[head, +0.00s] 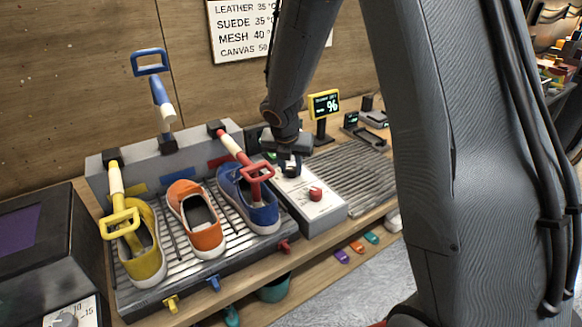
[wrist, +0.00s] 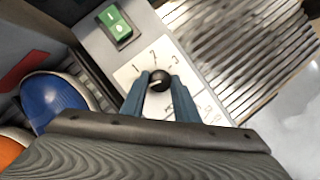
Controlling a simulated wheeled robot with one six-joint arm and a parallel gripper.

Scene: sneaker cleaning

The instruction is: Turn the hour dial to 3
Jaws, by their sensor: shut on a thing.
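The hour dial is a small dark round knob (wrist: 159,76) on the white face of a control box (wrist: 100,45). The numbers 1, 2 and 3 are printed around its far side. A pale mark shows on the knob, but I cannot tell which number it points to. My gripper (wrist: 157,88) is shut on the knob, with one blue-grey finger on either side. In the head view my gripper (head: 290,168) comes down onto the control box (head: 322,208) and hides the knob.
A red knob (head: 315,193) sits nearer the front of the box. A green switch (wrist: 115,22) is on its far end. Left are blue (head: 250,205), orange (head: 197,222) and yellow (head: 143,250) shoes on a rack. A ribbed grey tray (head: 350,175) lies right.

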